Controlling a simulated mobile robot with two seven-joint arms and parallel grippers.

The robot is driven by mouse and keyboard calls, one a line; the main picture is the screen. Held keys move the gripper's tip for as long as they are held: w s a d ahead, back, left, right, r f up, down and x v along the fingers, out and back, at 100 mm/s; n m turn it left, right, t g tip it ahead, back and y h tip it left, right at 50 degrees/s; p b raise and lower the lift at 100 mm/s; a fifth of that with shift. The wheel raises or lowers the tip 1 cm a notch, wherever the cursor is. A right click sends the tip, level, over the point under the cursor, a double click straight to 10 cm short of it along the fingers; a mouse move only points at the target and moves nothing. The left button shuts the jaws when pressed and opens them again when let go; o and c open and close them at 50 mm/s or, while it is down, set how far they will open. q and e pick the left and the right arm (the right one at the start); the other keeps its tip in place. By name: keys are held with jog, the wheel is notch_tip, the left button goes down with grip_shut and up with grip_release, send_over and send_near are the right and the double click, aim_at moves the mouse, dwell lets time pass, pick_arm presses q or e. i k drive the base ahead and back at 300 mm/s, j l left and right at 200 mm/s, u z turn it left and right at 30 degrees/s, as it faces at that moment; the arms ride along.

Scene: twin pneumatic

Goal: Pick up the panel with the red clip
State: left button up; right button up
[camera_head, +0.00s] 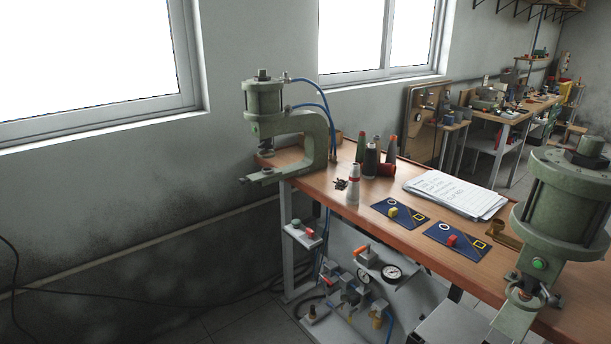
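Two dark blue panels lie flat on the wooden bench top between the two presses. The panel with the red clip (457,243) is the one nearer the right press. Its red clip (452,240) sits near its middle, with a yellow square outline at its right end and a white ring at its upper left. The other panel (399,213) lies to its left and carries a yellow clip (393,211). Neither of my grippers shows in the head view.
A green pneumatic press (265,102) stands at the bench's far left end, another (562,208) at the right. A paper stack (455,194) lies behind the panels. Several thread cones, one white (354,184), stand to their left. Gauges (392,272) and valves sit below the bench's front edge.

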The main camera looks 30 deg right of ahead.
aim_at(474, 248)
jog(key=i, duration=1.4)
jog(key=i+j+z, duration=0.1)
jog(key=i+z, duration=0.2)
jog(key=i, duration=0.2)
jog(key=i+j+z, duration=0.15)
jog(key=i+z, duration=0.15)
jog(key=i, duration=0.2)
jog(key=z, duration=3.1)
